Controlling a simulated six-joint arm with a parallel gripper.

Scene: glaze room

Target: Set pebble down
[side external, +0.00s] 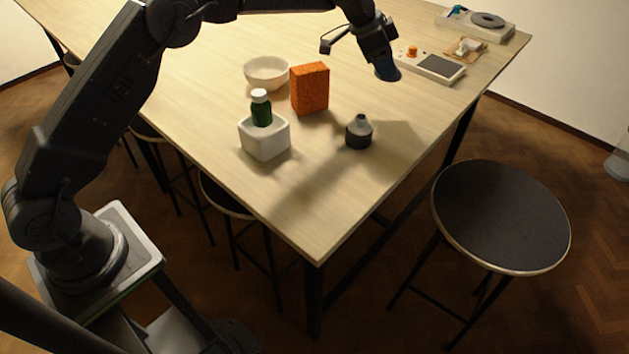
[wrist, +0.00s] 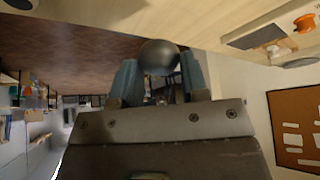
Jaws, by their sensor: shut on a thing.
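The pebble (wrist: 158,56) is a smooth, dark grey, rounded stone. In the wrist view it sits between the blue fingertips of my gripper (wrist: 156,78), which is shut on it. In the side view my gripper (side external: 387,72) is over the far right part of the table, beside the grey panel device. I cannot make out the pebble there, and the gripper's height above the tabletop is hard to judge.
On the wooden table (side external: 210,60) stand a white bowl (side external: 267,74), an orange block (side external: 310,89), a green bottle (side external: 261,112) in a white pot (side external: 265,140) and a dark bottle (side external: 359,133). A panel device (side external: 440,68) lies right of my gripper. A stool (side external: 503,215) stands at right.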

